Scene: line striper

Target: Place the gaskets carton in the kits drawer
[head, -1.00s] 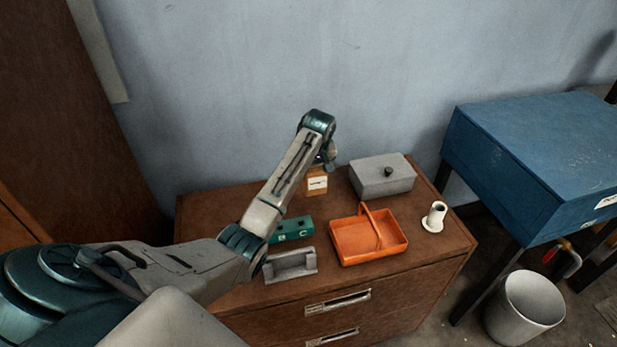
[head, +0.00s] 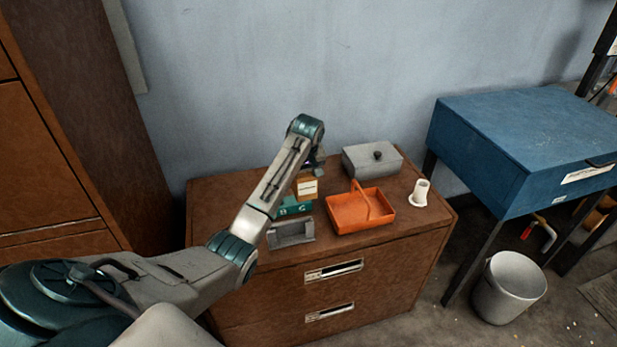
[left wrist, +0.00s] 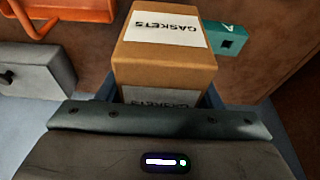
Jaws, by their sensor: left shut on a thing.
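The gaskets carton (head: 307,188) is a small brown box with white labels. In the left wrist view the carton (left wrist: 165,60) shows the word GASKETS on two faces. My left gripper (left wrist: 160,98) is shut on it; the fingers are largely hidden. In the head view the carton is beside the green block, seemingly held above the cabinet top. The brown cabinet (head: 375,262) has two shut drawers, an upper (head: 333,270) and a lower (head: 330,312). The blue desk's drawer front (head: 585,178) bears a white label. I cannot read which drawer is kits. My right gripper is out of view.
On the cabinet top stand a green block (head: 293,208), a grey holder (head: 291,235), an orange tray (head: 345,215), a grey lidded box (head: 368,163) and a white flanged tube (head: 419,194). A grey bin (head: 508,290) stands on the floor at right.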

